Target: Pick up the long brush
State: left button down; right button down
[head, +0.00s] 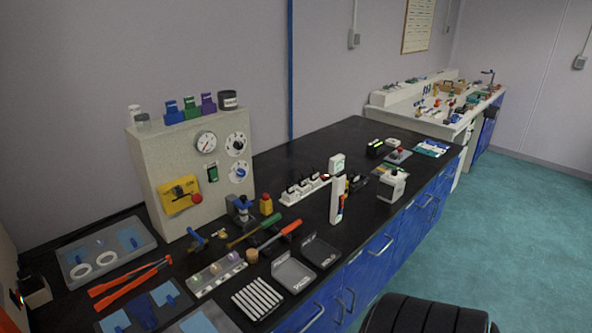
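Neither of my grippers is in view. Two long-handled tools lie side by side on the black bench top, right of the grey-beige machine cabinet. One has a green handle (270,220) and a thin brownish shaft running down to the left. The other has an orange-red handle (289,229) and a darker shaft. Either could be the long brush; their working ends are too small to tell which. Nothing is holding them.
The cabinet (195,165) with dials stands behind the tools. Orange tongs (130,283) lie at the left. Dark trays (321,252), a slotted white rack (258,298) and a sample strip (216,274) sit near the front edge. A white upright device (337,200) stands to the right.

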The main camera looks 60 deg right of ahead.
aim_at(252, 254)
jog(key=z, duration=1.7)
jog(key=i+l+u, duration=0.1)
jog(key=u, duration=0.55)
jog(key=i+l+u, duration=0.15)
jog(key=l+u, duration=0.3)
jog(key=l, duration=0.55)
jog(key=l+u, duration=0.5)
jog(key=l, duration=0.5)
